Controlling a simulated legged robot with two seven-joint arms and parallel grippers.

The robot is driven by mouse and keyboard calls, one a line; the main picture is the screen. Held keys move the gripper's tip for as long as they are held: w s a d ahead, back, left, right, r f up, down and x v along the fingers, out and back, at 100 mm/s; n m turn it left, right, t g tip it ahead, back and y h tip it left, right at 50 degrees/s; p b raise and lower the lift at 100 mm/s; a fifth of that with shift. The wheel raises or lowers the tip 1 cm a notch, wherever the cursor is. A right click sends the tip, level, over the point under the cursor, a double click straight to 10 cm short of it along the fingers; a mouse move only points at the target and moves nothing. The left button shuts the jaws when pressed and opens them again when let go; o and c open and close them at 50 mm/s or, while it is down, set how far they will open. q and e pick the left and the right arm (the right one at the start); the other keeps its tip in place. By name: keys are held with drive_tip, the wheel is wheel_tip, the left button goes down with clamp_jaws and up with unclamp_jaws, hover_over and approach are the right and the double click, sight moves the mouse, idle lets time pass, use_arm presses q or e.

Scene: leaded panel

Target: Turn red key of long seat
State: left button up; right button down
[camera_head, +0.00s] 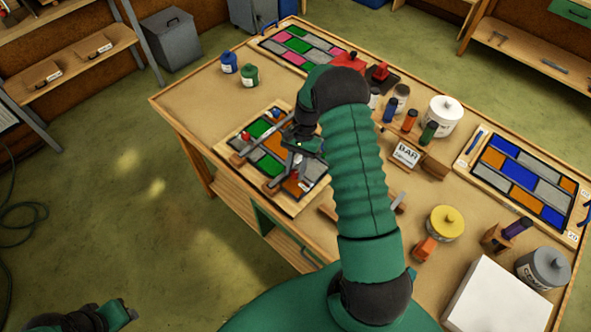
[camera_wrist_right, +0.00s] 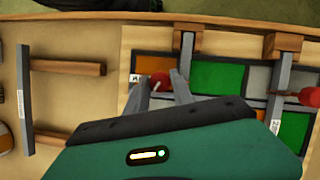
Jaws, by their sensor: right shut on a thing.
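The small leaded panel (camera_head: 268,168) of green, orange and grey panes lies on a wooden board at the table's left side. Grey metal bars with wooden end blocks cross it. A red key (camera_wrist_right: 157,79) sits between the fingertips of my right gripper (camera_wrist_right: 160,86) in the wrist view, at a pane's edge beside a small white label. The gripper is shut on it. My right gripper (camera_head: 299,163) is above the panel in the head view, partly hiding it. A second red key (camera_wrist_right: 311,96) is at the right edge of the wrist view. My left gripper (camera_head: 122,312) is low at the left, away from the table; its jaws are unclear. I cannot tell which seat is the long one.
A BAR sign (camera_head: 406,154), bottles and a white tub (camera_head: 442,117) stand right of my right arm. Another leaded panel (camera_head: 524,180) lies at the right. Blue (camera_head: 229,62) and green (camera_head: 249,75) jars stand behind. The table's left corner is clear.

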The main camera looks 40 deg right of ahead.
drive_tip(key=n, duration=0.2)
drive_tip(key=n+g, duration=0.1)
drive_tip(key=shift+w+r+n+h, duration=0.1)
drive_tip(key=shift+w+n+h, duration=0.2)
drive_tip(key=shift+n+h, duration=0.1)
drive_tip(key=n+g+h, duration=0.1)
drive_tip(key=n, duration=0.2)
drive_tip(key=shift+n, duration=0.3)
drive_tip(key=n+h, duration=0.1)
drive_tip(key=n, duration=0.2)
drive_tip(key=n+h, duration=0.1)
drive_tip(key=n, duration=0.2)
drive_tip(key=shift+w+a+r+g+h, duration=0.1)
drive_tip(key=shift+a+g+h, duration=0.1)
drive_tip(key=shift+g+h, duration=0.1)
drive_tip(key=n, duration=0.2)
drive_tip(key=n+h+p, duration=0.1)
drive_tip(key=n, duration=0.1)
drive_tip(key=shift+a+n+h, duration=0.15)
drive_tip(key=shift+n+h, duration=0.15)
drive_tip(key=shift+n, duration=0.1)
drive_tip(key=shift+n+t+h+p, duration=0.35)
drive_tip(key=shift+n, duration=0.8)
drive_tip(key=shift+n+t+h+p, duration=0.3)
drive_tip(key=shift+n+t+h, duration=0.05)
drive_tip(key=shift+n, duration=0.8)
